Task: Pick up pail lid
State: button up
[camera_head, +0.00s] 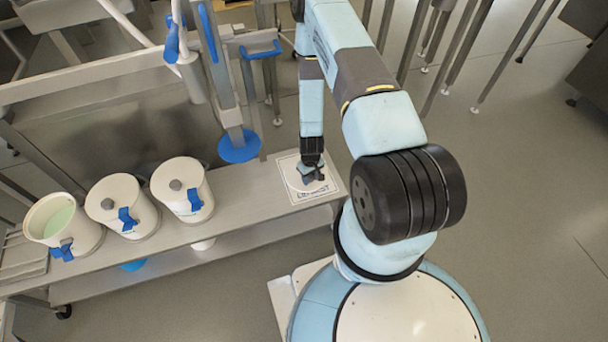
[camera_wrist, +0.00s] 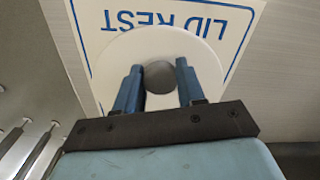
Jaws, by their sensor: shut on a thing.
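The pail lid (camera_wrist: 201,54) is a white disc with a round grey knob (camera_wrist: 159,77). It is over the "LID REST" mat (camera_wrist: 113,18), a white sheet with a blue border and lettering. In the head view the lid (camera_head: 291,181) is partly hidden by my gripper (camera_head: 313,178), at the right end of the bench. In the wrist view the two blue fingers of my gripper (camera_wrist: 158,84) are on either side of the knob and shut on it. I cannot tell whether the lid is raised off the mat.
Three white pails stand on the bench (camera_head: 245,203) at left: an open one (camera_head: 84,237) with pale green contents, and two lidded ones, the middle (camera_head: 140,222) and right (camera_head: 205,205). A machine with a blue disc (camera_head: 239,147) stands behind. Open floor lies right.

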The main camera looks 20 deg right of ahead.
jog(key=c, duration=0.3)
